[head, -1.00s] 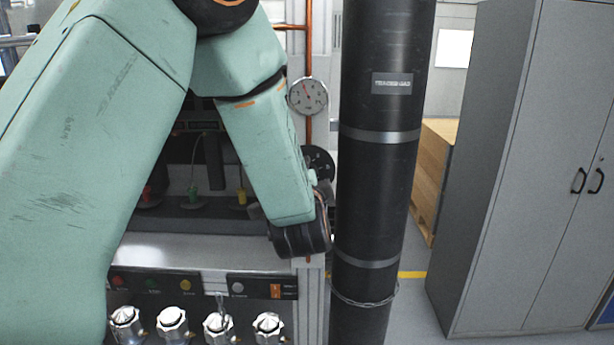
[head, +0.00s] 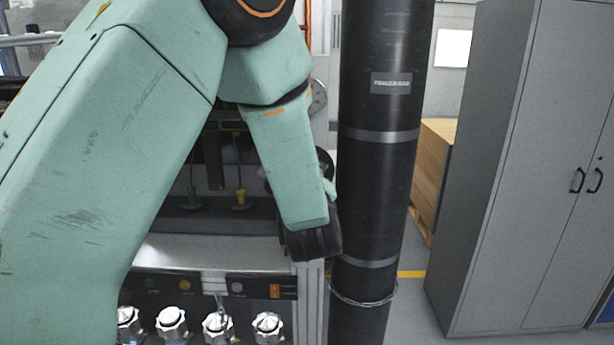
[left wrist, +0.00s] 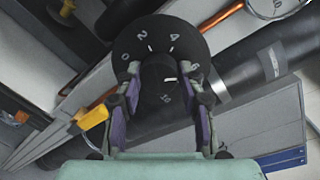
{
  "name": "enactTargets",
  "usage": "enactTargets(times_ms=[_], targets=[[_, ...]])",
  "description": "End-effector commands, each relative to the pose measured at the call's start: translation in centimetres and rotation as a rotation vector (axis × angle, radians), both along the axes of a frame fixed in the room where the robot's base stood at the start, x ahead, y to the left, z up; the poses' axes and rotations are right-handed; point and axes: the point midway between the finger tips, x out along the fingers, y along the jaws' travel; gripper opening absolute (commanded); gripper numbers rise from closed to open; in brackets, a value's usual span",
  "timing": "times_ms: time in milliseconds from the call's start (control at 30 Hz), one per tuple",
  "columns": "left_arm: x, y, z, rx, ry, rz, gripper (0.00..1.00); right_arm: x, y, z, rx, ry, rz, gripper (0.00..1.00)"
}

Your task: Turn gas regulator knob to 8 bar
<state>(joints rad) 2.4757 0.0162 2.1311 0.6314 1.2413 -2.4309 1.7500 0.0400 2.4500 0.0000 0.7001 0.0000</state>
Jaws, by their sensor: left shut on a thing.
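The regulator's black dial (left wrist: 158,42) fills the upper middle of the left wrist view, with white numbers 0, 2, 4, 6 and 10 showing. The 8 is hidden, seemingly behind the right finger. My left gripper (left wrist: 161,80) is shut on the black knob (left wrist: 157,88) at its centre, one finger on each side. A short white mark on the knob points rightward; I cannot tell its exact reading. In the head view my forearm hides most of the dial (head: 325,163) and partly covers the white pressure gauge (head: 318,98). My right gripper is not in view.
A tall black cylinder (head: 375,185) stands close right of my wrist, with a chain (head: 362,302) around it. A grey cabinet (head: 530,160) is farther right. Several silver knobs (head: 172,324) line the bench front below. An orange-yellow part (left wrist: 92,117) lies left of the fingers.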

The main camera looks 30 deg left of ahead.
Motion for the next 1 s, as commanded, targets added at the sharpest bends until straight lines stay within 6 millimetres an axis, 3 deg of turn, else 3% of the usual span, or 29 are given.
enactTargets(times_ms=[500,1000], targets=[[-0.13,-0.05,-0.58,0.345,0.226,-0.003,0.07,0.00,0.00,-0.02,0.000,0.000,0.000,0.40],[-0.19,-0.04,-0.80,0.460,0.302,-0.005,0.07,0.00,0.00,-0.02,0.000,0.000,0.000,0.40]])
